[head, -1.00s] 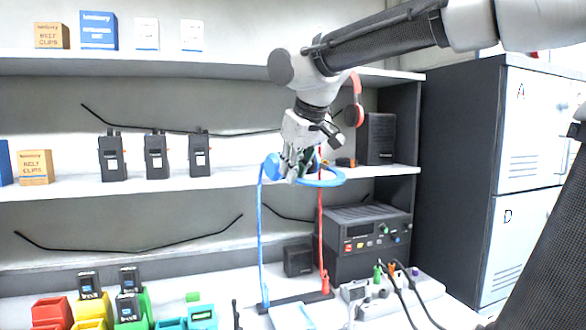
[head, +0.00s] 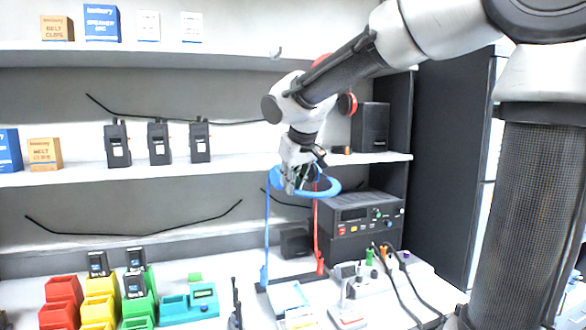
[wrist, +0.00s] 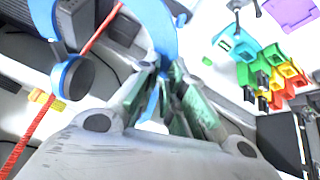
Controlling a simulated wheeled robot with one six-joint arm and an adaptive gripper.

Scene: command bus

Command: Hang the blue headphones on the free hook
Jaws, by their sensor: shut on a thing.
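My gripper (head: 292,186) is shut on the blue headphones (head: 328,190) and holds them in the air in front of the shelves, just below the middle shelf's level. In the wrist view the blue band (wrist: 160,20) runs between the fingers (wrist: 165,95), with a round ear cup (wrist: 72,80) to the left. A small pale hook (head: 277,52), empty, shows under the top shelf's front edge, above my gripper. Red headphones (head: 347,104) hang to its right, partly hidden by my arm.
A red cable (head: 316,235) runs down close beside the blue headphones. The middle shelf (head: 230,168) holds several radios (head: 158,143) and a black speaker (head: 371,127). A power unit (head: 362,222), coloured trays and cables crowd the desk below.

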